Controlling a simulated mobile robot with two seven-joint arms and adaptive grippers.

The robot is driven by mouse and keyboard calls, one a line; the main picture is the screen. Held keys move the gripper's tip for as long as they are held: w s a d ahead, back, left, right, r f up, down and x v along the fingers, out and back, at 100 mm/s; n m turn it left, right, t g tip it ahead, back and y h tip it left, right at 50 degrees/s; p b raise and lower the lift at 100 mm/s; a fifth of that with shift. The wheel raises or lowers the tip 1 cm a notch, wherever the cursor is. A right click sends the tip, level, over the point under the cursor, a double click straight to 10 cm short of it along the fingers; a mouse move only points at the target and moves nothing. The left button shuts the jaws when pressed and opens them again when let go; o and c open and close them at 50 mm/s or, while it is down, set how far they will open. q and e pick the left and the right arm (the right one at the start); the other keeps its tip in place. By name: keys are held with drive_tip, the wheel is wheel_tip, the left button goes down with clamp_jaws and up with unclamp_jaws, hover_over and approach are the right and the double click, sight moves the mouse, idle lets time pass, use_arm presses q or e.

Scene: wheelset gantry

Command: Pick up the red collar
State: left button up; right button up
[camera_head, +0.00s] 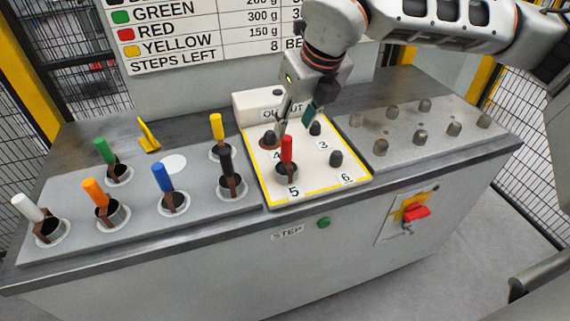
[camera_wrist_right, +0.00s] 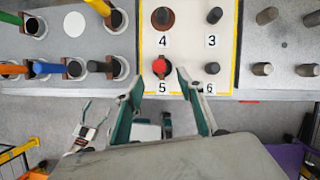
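The red collar stands on post 5 of the white output board (camera_head: 262,187), its red handle (camera_head: 287,149) upright above a dark ring and brown strap. From above, in the right wrist view, the red top (camera_wrist_right: 160,67) lies just beyond and between the fingertips. My right gripper (camera_head: 297,114) is open and empty, above and behind the red collar in the head view, apart from it. Its spread fingers also show in the right wrist view (camera_wrist_right: 156,78). What looks like my left gripper (camera_wrist_right: 92,122) is low in the right wrist view, small, its fingers apart.
Collars with white (camera_head: 28,208), orange (camera_head: 96,192), blue (camera_head: 161,177), black (camera_head: 227,162), green (camera_head: 103,151) and yellow (camera_head: 216,127) handles stand on the left plate. Bare posts surround the red collar; post 4 has a brown disc. Several pegs stand on the right plate (camera_head: 400,150).

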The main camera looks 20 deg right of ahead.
sight(287, 137)
drive_tip(key=x, duration=0.7)
drive_tip(key=shift+w+a+f+p, duration=0.1)
drive_tip(key=shift+w+p, duration=0.25)
drive_tip(key=shift+p, duration=0.05)
drive_tip(key=shift+c, duration=0.5)
clamp_jaws()
